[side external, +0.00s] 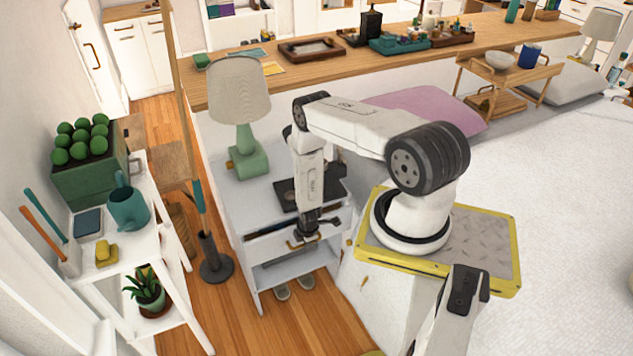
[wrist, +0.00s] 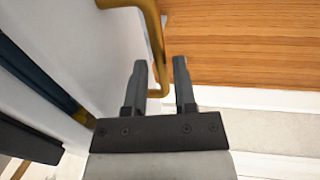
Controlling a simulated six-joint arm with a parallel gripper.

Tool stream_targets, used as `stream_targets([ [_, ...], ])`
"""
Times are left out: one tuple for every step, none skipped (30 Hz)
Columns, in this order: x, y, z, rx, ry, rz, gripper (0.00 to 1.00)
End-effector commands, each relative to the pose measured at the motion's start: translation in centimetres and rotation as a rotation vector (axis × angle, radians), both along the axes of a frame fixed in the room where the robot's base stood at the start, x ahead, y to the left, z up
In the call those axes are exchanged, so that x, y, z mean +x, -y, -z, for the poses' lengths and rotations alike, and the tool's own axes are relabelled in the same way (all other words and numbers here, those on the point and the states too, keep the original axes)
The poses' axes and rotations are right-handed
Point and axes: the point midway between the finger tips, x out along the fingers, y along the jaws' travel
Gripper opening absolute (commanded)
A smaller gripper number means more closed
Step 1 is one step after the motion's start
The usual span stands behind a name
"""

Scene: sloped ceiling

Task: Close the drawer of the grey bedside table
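The grey bedside table (side external: 240,208) stands left of my arm in the side view. Its drawer (side external: 270,254) appears partly pulled out, with a dark gap behind the front. The drawer's brass handle (side external: 303,243) is on the front. My gripper (side external: 307,230) points down at the handle and partly hides the drawer. In the wrist view my gripper (wrist: 160,75) is open, its two fingers apart. The brass handle (wrist: 153,35) runs between the fingertips; I cannot tell if they touch it. The drawer front (wrist: 75,40) is left of the fingers.
A green lamp (side external: 248,162) and a dark tray (side external: 290,194) are on the tabletop. Slippers (side external: 292,289) lie under the table. A white shelf (side external: 120,258) with plants stands at left, and the bed (side external: 560,180) is at right. Wooden floor (side external: 325,325) lies in front.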

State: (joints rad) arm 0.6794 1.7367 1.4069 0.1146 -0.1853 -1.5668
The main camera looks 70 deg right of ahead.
Motion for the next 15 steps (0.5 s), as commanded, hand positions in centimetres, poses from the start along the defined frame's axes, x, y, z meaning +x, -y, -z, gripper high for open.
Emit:
stream_targets([
  [0.00, 0.00, -0.01, 0.000, 0.000, 0.000, 0.15],
  [0.00, 0.00, -0.01, 0.000, 0.000, 0.000, 0.05],
  [0.00, 0.00, -0.01, 0.000, 0.000, 0.000, 0.00],
  [0.00, 0.00, -0.01, 0.000, 0.000, 0.000, 0.00],
  [0.00, 0.00, -0.01, 0.000, 0.000, 0.000, 0.00],
  [0.00, 0.00, -0.01, 0.000, 0.000, 0.000, 0.00],
  [0.00, 0.00, -0.01, 0.000, 0.000, 0.000, 0.00],
  [0.00, 0.00, -0.01, 0.000, 0.000, 0.000, 0.00],
  [0.00, -0.01, -0.02, 0.000, 0.000, 0.000, 0.00],
  [0.00, -0.01, -0.02, 0.000, 0.000, 0.000, 0.00],
  [0.00, -0.01, -0.02, 0.000, 0.000, 0.000, 0.00],
  [0.00, -0.01, -0.02, 0.000, 0.000, 0.000, 0.00],
  [0.00, -0.01, -0.02, 0.000, 0.000, 0.000, 0.00],
  [0.00, -0.01, -0.02, 0.000, 0.000, 0.000, 0.00],
  [0.00, -0.01, -0.02, 0.000, 0.000, 0.000, 0.00],
])
